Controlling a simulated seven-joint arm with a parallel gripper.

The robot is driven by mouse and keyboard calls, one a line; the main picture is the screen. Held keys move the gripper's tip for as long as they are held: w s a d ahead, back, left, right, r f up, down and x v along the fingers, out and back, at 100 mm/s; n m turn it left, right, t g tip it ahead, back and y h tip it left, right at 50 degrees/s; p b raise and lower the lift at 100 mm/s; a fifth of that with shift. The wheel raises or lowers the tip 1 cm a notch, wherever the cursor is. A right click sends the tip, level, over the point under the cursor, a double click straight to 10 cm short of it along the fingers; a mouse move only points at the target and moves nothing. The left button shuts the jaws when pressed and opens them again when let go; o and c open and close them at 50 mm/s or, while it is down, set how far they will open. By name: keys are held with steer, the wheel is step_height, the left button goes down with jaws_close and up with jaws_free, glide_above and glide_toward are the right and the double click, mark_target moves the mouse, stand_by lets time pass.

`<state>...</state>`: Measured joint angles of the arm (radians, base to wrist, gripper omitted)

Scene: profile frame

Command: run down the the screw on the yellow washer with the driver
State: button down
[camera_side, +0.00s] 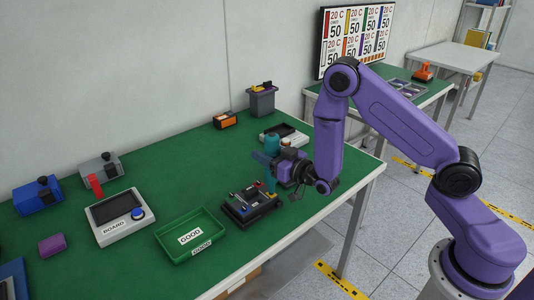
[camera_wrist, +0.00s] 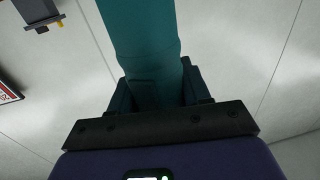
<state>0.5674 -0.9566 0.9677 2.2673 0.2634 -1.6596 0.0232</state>
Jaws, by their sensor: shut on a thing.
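My gripper (camera_side: 267,160) is shut on the teal driver (camera_side: 272,145) and holds it upright, with its lower end over the dark profile frame fixture (camera_side: 238,215). In the wrist view the driver (camera_wrist: 140,40) fills the space between the jaws (camera_wrist: 157,92), and its tip is out of sight. The fixture stands near the front edge of the bench and carries small coloured parts. I cannot tell whether the driver's tip touches a screw.
A green GOOD tray (camera_side: 163,246) lies left of the fixture. A BOARD device (camera_side: 108,235) with a blue button stands farther left. A white-and-dark device (camera_side: 270,132) stands behind my gripper, with a grey bin (camera_side: 262,104) and orange box (camera_side: 225,121) behind. The bench's back middle is clear.

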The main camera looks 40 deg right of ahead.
steer(key=shift+f, duration=0.3)
stand_by(0.9)
